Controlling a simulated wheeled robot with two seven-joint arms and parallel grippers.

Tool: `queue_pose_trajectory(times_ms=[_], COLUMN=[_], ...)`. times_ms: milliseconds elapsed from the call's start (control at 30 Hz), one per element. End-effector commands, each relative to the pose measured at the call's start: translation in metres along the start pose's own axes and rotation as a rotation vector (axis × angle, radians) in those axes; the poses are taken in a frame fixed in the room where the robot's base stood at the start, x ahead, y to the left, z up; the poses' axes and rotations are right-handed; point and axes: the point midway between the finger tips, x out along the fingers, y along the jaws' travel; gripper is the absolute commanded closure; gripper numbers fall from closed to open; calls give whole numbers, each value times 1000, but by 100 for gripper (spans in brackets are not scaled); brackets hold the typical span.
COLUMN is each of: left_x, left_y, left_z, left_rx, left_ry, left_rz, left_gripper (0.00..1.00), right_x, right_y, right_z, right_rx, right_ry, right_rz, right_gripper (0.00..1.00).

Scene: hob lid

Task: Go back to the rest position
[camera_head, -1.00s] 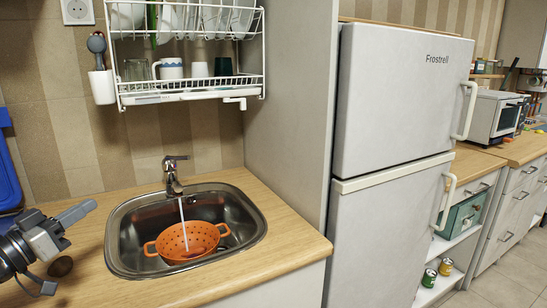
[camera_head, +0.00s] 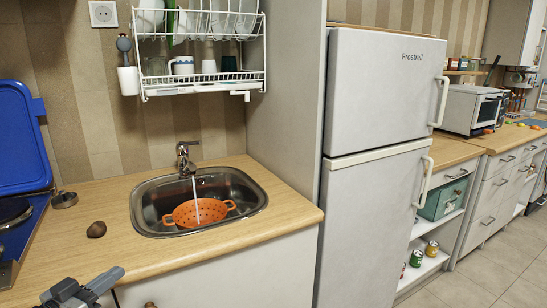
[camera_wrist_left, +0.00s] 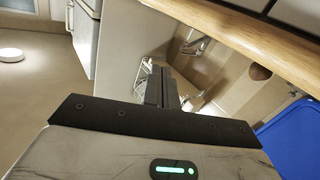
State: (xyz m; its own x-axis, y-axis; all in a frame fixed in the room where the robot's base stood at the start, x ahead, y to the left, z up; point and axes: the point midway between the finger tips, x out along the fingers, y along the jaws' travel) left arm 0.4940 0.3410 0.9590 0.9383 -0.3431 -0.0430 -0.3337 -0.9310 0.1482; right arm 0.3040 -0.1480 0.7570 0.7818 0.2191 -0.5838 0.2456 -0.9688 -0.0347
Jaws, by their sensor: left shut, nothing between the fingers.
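My left gripper (camera_head: 92,290) is at the bottom left of the head view, low in front of the counter's front edge. It is shut and holds nothing. In the left wrist view its dark fingers (camera_wrist_left: 160,88) are together in the middle. A blue lid (camera_head: 22,140) stands raised at the far left of the head view, over the edge of a hob (camera_head: 12,215). Blue also shows at the right of the left wrist view (camera_wrist_left: 290,140). My right gripper is not in view.
The wooden counter (camera_head: 110,225) holds a brown round thing (camera_head: 96,229) and a small metal bowl (camera_head: 64,200). Water runs from the tap (camera_head: 185,155) into the sink (camera_head: 250,195), where an orange colander (camera_head: 200,210) sits. A fridge (camera_head: 375,170) stands to the right, with open floor (camera_head: 480,270) beyond.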

Motion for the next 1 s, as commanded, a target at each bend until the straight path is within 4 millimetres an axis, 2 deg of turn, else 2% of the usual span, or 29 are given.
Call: queue_pose_trajectory(times_ms=[33,167,300,433,500,633,767,1000], left_x=[-4,-18,-48,-78,-91,-105,-109,-109], left_y=[11,46,108,164,186,209,216,216], left_z=[23,87,165,214,229,242,246,246], left_rx=[-10,-5,12,38,50,67,76,76], left_ry=[-29,-129,-286,-431,-493,-566,-588,-588], left_rz=[-10,-44,-86,-114,-122,-129,-130,-129], left_gripper=[100,100,100,100,100,100,100,100], right_x=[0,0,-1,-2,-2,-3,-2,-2], right_y=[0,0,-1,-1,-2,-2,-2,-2], right_z=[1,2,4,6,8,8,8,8], right_rx=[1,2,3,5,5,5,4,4], right_ry=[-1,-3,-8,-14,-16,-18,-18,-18], right_rz=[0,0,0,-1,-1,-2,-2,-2], right_gripper=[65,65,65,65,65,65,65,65])
